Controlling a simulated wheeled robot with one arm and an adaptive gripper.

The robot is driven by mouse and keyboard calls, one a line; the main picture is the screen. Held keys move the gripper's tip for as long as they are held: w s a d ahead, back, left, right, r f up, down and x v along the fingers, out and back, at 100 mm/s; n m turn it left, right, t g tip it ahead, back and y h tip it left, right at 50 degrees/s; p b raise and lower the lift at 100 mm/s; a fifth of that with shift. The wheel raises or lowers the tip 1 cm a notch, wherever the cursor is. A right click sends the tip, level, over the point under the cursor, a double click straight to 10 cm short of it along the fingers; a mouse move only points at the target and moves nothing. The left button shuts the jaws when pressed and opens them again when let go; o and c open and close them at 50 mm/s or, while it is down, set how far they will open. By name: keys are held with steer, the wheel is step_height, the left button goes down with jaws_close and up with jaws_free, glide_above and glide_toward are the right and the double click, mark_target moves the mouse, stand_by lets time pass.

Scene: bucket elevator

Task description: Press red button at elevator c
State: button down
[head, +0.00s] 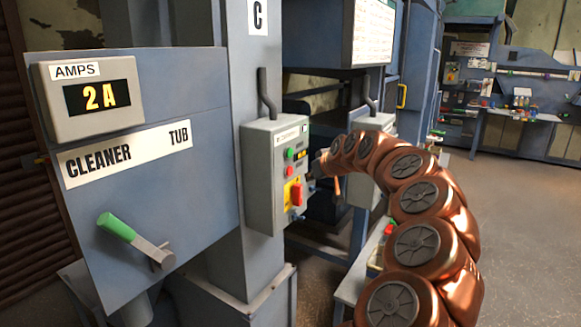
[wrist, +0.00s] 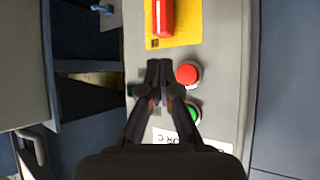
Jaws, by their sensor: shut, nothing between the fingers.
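The grey control box (head: 262,190) is on the column under the "C" sign (head: 257,16). On its face are a green button (head: 289,154), the red button (head: 290,170) below it, and a red switch (head: 296,194) on a yellow plate. The wrist view shows the face turned, with the red button (wrist: 188,74) between the green button (wrist: 194,113) and the red switch (wrist: 163,17). My gripper (wrist: 159,66) is shut and empty. Its tips appear just left of the red button in the wrist view and partly cover the panel. I cannot tell the gap to the panel's surface.
A blue cabinet (head: 200,100) at left carries an AMPS display (head: 97,97) reading 2A, a "CLEANER TUB" label (head: 125,149) and a green-handled lever (head: 117,227). Another grey box (head: 373,140) stands behind my arm. The floor (head: 525,220) at right is open.

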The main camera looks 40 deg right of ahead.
mark_target(290, 171)
steer(key=shift+w+a, duration=0.3)
steer(key=shift+w, duration=0.6)
steer(key=shift+w+a, duration=0.3)
steer(key=shift+w, duration=0.55)
steer(key=shift+w, duration=0.1)
steer(key=shift+w, duration=0.25)
steer(key=shift+w+a, duration=0.2)
steer(key=shift+w, duration=0.3)
stand_by(1.0)
stand_by(0.3)
steer(key=shift+s+d+b, duration=0.25)
steer(key=shift+s+b, duration=0.6)
steer(key=shift+b, duration=0.05)
